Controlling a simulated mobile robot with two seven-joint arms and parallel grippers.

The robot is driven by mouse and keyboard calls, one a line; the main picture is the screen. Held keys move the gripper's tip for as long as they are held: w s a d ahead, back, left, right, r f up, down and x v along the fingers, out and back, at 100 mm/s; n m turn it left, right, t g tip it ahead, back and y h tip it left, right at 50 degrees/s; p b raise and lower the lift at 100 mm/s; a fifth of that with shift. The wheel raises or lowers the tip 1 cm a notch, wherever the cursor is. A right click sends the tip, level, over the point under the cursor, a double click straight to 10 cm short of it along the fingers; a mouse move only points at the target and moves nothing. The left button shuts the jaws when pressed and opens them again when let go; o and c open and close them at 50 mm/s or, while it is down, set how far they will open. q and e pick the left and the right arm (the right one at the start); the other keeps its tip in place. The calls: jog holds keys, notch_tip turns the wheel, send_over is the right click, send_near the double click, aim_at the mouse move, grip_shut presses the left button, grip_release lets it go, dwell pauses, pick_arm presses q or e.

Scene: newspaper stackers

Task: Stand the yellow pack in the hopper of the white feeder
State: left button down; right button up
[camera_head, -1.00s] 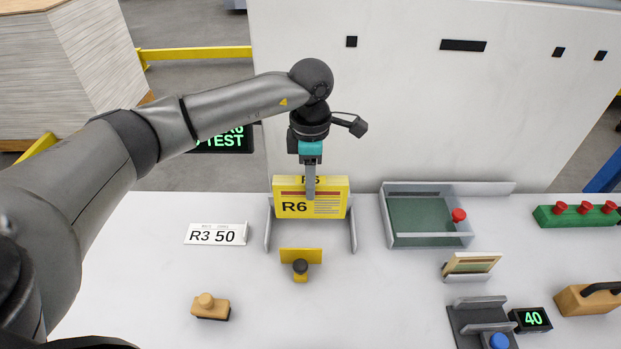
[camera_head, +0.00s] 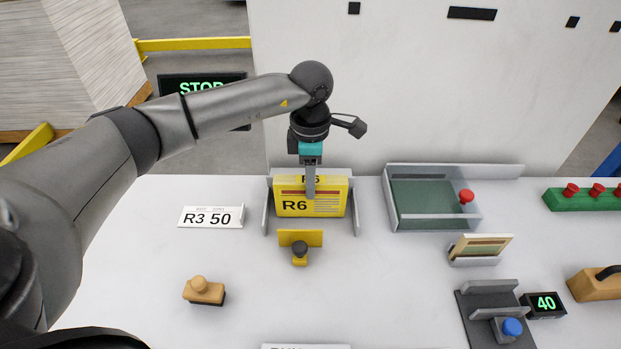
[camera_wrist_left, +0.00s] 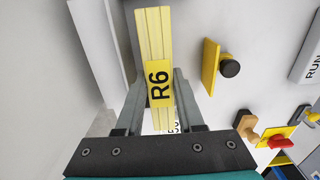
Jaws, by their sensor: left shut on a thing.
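The yellow pack (camera_head: 326,207), marked R6, is upright between two pale side plates of a holder (camera_head: 355,210), which I take to be the feeder's hopper. My left gripper (camera_head: 311,192) comes down from above and is shut on the pack. In the left wrist view the pack (camera_wrist_left: 154,40) lies between the two grey fingers, with its R6 label towards me. Whether its lower edge touches the surface is hidden. A yellow plate with a black knob (camera_head: 300,240) stands just in front of it. My right gripper is not in view.
A green-floored tray (camera_head: 430,224) with a red knob stands to the right. A white R3 50 sign (camera_head: 211,217) is to the left. A wooden stamp-like block (camera_head: 204,291) stands nearer. A tall white panel (camera_head: 420,80) rises behind. The front left tabletop is mostly clear.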

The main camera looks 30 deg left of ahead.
pick_arm(q)
jog(key=shift+f+b, duration=0.5)
jog(key=shift+f, duration=0.1)
jog(key=shift+c, duration=2.2)
grip_release()
notch_tip(320, 180, up, 15)
jog(key=shift+r+p, duration=0.2)
jog(key=shift+p, duration=0.15)
